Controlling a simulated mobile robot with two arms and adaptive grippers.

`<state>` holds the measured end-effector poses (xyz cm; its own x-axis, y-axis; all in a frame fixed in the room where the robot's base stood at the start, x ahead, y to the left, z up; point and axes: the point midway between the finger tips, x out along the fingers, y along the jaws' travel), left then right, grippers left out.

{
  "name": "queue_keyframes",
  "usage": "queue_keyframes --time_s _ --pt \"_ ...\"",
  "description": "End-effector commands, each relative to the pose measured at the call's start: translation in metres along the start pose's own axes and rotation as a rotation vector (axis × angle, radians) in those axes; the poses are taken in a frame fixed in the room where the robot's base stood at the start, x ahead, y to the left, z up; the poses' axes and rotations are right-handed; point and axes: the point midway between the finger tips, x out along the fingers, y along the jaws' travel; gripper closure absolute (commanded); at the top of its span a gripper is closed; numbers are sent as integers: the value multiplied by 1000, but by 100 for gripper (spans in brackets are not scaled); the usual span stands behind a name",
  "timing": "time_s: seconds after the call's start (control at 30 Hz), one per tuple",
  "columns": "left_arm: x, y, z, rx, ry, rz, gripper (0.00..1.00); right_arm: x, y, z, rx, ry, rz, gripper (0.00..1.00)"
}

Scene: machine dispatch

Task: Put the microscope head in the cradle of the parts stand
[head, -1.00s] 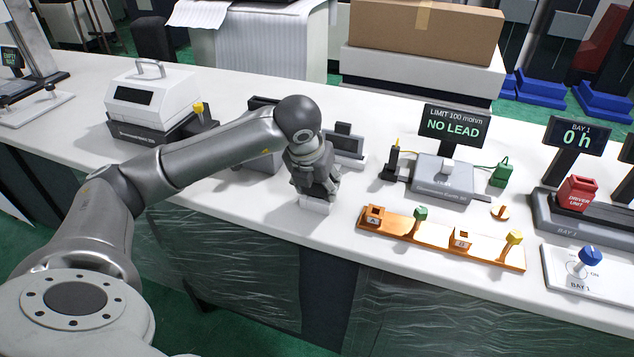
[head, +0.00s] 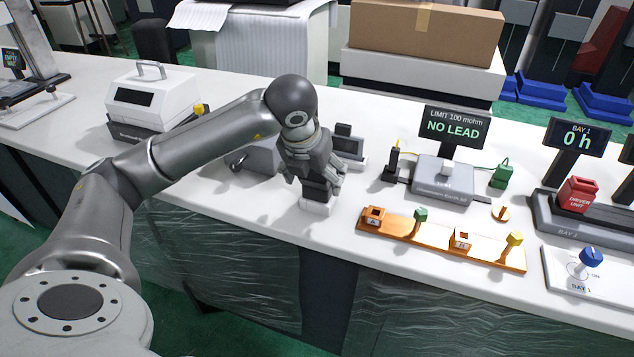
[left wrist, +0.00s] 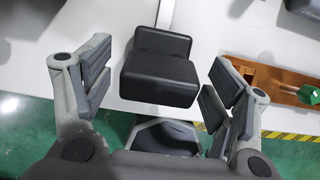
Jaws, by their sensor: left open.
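My left gripper (head: 314,180) is open just above and around the top of the block. In the left wrist view the black block (left wrist: 158,78) lies between the spread fingers of the left gripper (left wrist: 157,90), with gaps on both sides. My right gripper is not in view.
An orange rack (head: 438,240) with several connectors lies to the right. Behind it stands a grey tester (head: 442,180) with a NO LEAD screen (head: 455,126). A white case (head: 152,100) stands at left. A grey unit (head: 262,155) is partly hidden behind my arm.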

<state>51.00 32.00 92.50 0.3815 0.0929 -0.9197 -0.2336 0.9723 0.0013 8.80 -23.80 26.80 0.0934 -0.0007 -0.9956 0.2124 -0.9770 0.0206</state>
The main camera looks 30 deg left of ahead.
Motion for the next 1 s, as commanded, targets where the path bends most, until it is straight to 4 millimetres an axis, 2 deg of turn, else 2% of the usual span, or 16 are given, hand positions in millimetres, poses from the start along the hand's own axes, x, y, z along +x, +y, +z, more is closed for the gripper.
queue_keyframes --time_s 0.1,0.3,0.87,1.0 --pt "-18 0 1 0 -4 -2 21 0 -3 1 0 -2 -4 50" --pt "-32 0 0 1 -1 -1 21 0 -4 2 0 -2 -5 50" --pt "-34 0 0 0 0 -1 21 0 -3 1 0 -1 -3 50" --pt "-42 0 3 0 -1 -1 21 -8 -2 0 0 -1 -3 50"
